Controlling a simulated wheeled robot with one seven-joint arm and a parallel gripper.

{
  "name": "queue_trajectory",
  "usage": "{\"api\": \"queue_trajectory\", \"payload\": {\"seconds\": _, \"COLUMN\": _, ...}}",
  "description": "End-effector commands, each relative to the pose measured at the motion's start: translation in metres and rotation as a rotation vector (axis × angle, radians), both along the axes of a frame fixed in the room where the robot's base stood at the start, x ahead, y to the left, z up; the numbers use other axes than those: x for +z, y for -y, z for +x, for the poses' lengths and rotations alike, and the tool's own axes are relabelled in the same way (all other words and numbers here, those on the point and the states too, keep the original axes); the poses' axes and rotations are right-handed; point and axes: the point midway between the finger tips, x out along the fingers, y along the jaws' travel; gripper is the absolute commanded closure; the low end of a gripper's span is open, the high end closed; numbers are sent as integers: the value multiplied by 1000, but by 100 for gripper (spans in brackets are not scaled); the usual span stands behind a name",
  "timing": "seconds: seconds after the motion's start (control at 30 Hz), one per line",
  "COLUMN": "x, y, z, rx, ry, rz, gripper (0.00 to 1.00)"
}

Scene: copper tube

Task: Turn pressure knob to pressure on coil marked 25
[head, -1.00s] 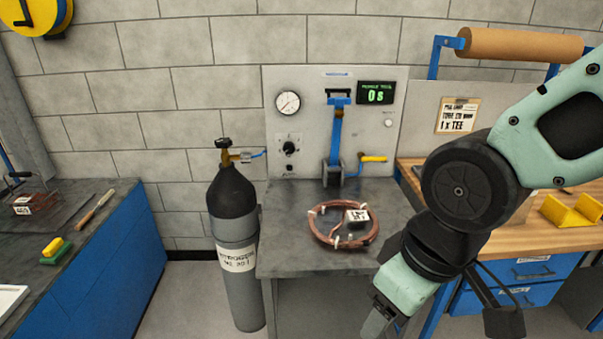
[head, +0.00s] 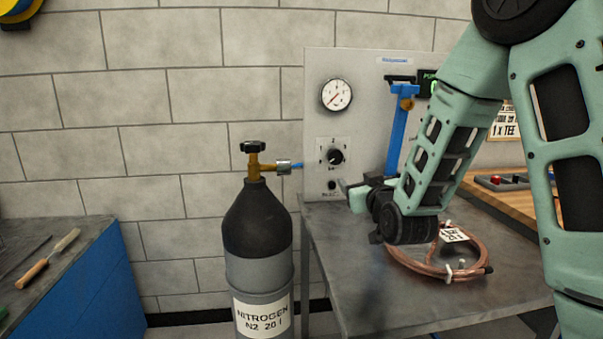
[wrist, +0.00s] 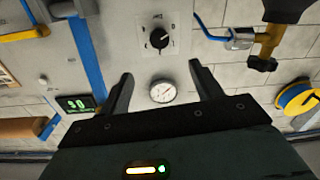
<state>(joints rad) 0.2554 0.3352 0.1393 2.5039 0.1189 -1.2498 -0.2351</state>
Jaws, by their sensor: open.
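The black pressure knob (head: 335,157) sits on a small marked plate on the grey panel, below the round white gauge (head: 336,95). In the wrist view, the knob (wrist: 159,39) shows beyond the fingertips and the gauge (wrist: 163,91) shows between the fingers. My gripper (wrist: 161,69) is open and empty. In the head view, it is in front of the panel, below and slightly right of the knob, apart from it. The copper coil (head: 478,256) lies on the bench, partly behind my arm. Its white tag (head: 454,235) is too small to read.
A nitrogen cylinder (head: 258,235) with a brass valve stands left of the grey bench (head: 380,308). A blue lever (head: 397,128) rises on the panel right of the knob. A small black button (head: 332,185) sits under the knob. A green display (wrist: 77,103) shows in the wrist view.

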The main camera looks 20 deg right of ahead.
Motion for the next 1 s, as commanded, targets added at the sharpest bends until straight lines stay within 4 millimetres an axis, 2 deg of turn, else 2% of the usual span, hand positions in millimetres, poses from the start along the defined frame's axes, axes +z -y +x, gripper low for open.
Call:
{"api": "queue_trajectory", "payload": {"seconds": 0.13, "x": 1, "y": 9, "z": 5, "rx": -16, "ry": 24, "rz": -10, "gripper": 35}}
{"api": "queue_trajectory", "payload": {"seconds": 0.27, "x": 2, "y": 12, "z": 22, "rx": -15, "ry": 23, "rz": -9, "gripper": 35}}
{"api": "queue_trajectory", "payload": {"seconds": 0.8, "x": 2, "y": 39, "z": 129, "rx": -13, "ry": 23, "rz": -9, "gripper": 35}}
{"api": "queue_trajectory", "payload": {"seconds": 1.0, "x": 1, "y": 46, "z": 157, "rx": -13, "ry": 22, "rz": -8, "gripper": 35}}
